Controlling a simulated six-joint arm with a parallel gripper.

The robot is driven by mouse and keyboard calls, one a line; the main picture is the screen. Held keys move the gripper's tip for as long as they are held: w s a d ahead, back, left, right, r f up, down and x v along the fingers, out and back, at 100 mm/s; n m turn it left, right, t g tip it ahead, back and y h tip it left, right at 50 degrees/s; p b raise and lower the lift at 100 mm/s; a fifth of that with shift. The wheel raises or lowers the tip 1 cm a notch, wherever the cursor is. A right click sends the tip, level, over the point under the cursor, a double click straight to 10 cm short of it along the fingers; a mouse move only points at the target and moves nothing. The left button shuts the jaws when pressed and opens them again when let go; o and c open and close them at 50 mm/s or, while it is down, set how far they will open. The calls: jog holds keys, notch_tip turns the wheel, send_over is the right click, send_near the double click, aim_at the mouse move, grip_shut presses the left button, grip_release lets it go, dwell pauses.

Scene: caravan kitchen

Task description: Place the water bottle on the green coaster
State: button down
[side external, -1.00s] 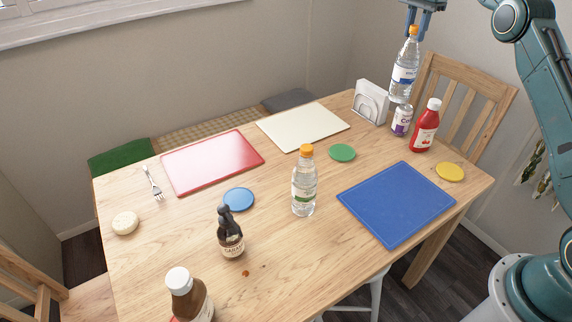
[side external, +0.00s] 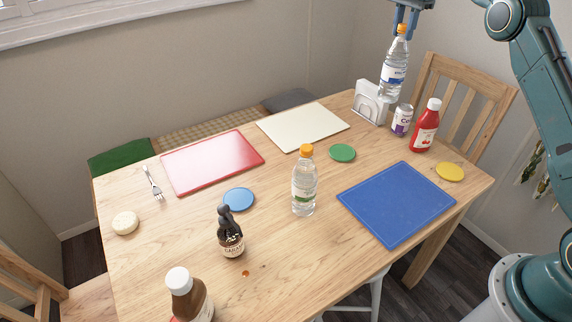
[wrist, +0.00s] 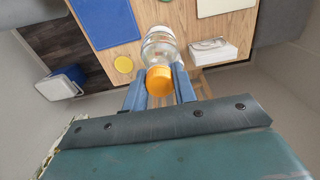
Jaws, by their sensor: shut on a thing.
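My gripper (side external: 405,22) is shut on the orange cap of a clear water bottle with a blue label (side external: 394,72). It holds the bottle upright, slightly tilted, in front of the napkin holder in the side view. In the wrist view the gripper (wrist: 159,88) grips the orange cap (wrist: 159,80), with the clear bottle body (wrist: 160,46) beyond it. The green coaster (side external: 342,153) lies bare on the table, left of and below the held bottle in the side view. A second clear bottle with an orange cap and green label (side external: 304,186) stands on the table.
A blue mat (side external: 396,204), yellow coaster (side external: 450,172), blue coaster (side external: 239,199) and cream board (side external: 303,127) lie flat. Brown sauce bottles (side external: 230,236) stand at the front.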

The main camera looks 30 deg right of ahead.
jog(key=w+a+r, duration=0.1)
jog(key=w+a, duration=0.1)
jog(key=a, duration=0.8)
jog(key=shift+a, duration=0.25)
jog(key=shift+f, duration=0.15)
notch_tip(320, 180, down, 15)
jog(key=shift+f, duration=2.45)
jog(key=c, duration=1.1)
grip_release()
jog(key=shift+f, duration=0.1)
jog(key=shift+r, duration=0.2)
